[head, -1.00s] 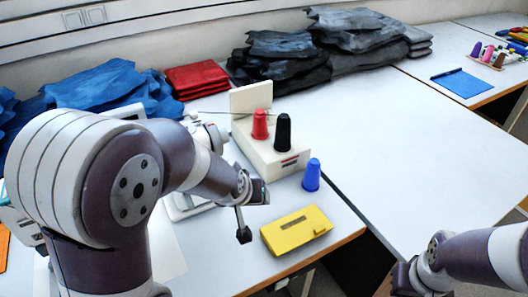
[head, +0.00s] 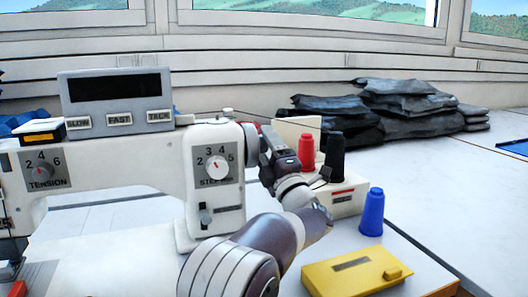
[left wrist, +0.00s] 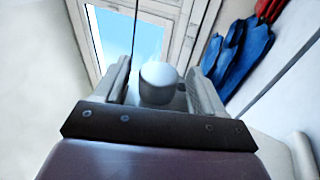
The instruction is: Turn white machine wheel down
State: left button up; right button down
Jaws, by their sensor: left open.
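The white sewing machine (head: 110,180) fills the left of the head view. Its white wheel (head: 252,145) is at the right end of the body, seen nearly edge-on. My left gripper (head: 268,148) is right beside the wheel and hides part of that side. In the left wrist view, the open fingers (left wrist: 160,76) stand on either side of a rounded pale grey knob-like part (left wrist: 158,84), apparently on the machine. I cannot tell whether either finger touches it. My right gripper is not in view.
Red (head: 306,151) and black (head: 331,158) thread cones stand on a white stand (head: 348,196) close behind my left gripper. A blue cone (head: 371,212) and a yellow box (head: 356,272) are at right. Dark folded cloth (head: 400,108) lies behind.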

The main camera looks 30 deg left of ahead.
pick_arm(q)
jog(key=shift+w+a+r, duration=0.3)
jog(key=shift+a, duration=0.2)
jog(key=c, duration=1)
jog(key=shift+o, duration=0.2)
jog(key=shift+r+p, duration=0.15)
jog(key=shift+p, duration=0.25)
notch_tip(320, 180, up, 2)
jog(key=g+h+p, duration=0.3)
jog(key=h+p, duration=0.1)
jog(key=p, duration=1.1)
jog(key=m+g+h+p, duration=0.1)
jog(key=h+p, duration=0.3)
jog(key=p, duration=1.2)
jog(key=shift+s+g+h, duration=0.1)
jog(key=shift+g+h, duration=0.3)
jog(key=shift+g, duration=0.5)
jog(key=g+h+p, duration=0.3)
jog(key=h+p, duration=0.1)
jog(key=p, duration=1.8)
jog(key=shift+m+p, duration=0.4)
jog(key=f+g+h+p, duration=0.1)
jog(key=g+h+p, duration=0.1)
jog(key=p, duration=0.7)
jog(key=shift+f+h, duration=0.1)
jog(key=shift+h, duration=0.2)
jog(key=shift+f+g+h+p, duration=0.4)
jog(key=shift+g+h+p, duration=0.3)
jog(key=shift+p, duration=0.2)
jog(key=shift+f, duration=0.1)
